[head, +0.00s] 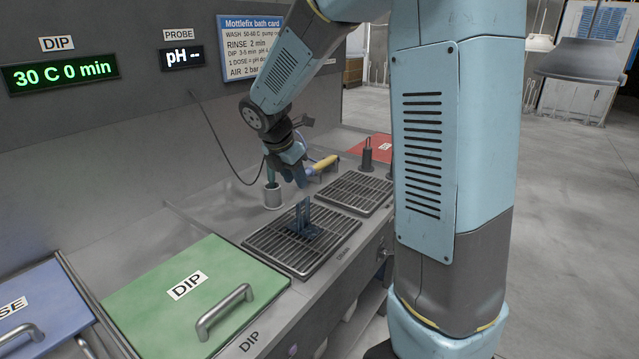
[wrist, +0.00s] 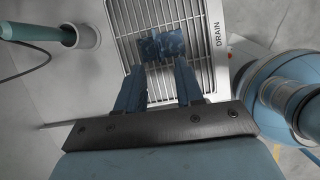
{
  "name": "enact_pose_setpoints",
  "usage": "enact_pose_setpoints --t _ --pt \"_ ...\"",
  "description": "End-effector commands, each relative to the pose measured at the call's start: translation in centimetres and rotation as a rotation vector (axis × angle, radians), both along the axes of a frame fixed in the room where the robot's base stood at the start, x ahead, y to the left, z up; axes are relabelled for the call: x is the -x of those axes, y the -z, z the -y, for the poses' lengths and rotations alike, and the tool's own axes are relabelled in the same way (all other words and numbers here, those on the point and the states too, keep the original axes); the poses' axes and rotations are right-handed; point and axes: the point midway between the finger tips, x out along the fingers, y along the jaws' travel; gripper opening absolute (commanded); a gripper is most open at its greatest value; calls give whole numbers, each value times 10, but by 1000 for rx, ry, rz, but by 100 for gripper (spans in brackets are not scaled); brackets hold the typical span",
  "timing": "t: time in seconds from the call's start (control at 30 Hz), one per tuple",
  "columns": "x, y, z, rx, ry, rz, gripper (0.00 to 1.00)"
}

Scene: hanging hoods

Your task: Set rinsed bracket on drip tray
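The dark blue bracket (head: 304,223) stands on the near slatted metal drip tray (head: 272,243), toward the tray's middle. In the wrist view the bracket (wrist: 163,45) shows over the slats, beyond my fingertips, beside the DRAIN label on the tray's rim (wrist: 215,40). My gripper (head: 300,184) is above the bracket, pointing down, with a small gap seeming to show between them. In the wrist view my gripper's two blue fingers (wrist: 162,68) are spread apart, with slats visible between them. The bracket's underside is hidden.
A second slatted tray (head: 354,192) lies behind. A grey cup (head: 272,195) with a green-handled probe and a yellow-handled tool (head: 325,164) stand close to my gripper. The green DIP lid (head: 195,290) with its raised handle is in front left. A red lid (head: 372,148) is farther back.

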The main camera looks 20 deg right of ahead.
Motion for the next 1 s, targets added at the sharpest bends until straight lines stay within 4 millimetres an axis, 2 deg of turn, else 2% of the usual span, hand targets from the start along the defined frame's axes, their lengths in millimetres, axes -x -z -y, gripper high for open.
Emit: enact_pose_setpoints --t 0.3,0.5,0.73,1.0 --pt "59 -49 18 -165 428 177 36" --pt "102 -73 26 -297 732 283 36" --pt "151 -93 32 -463 1077 387 36" --pt "208 -106 35 -673 1477 470 36"
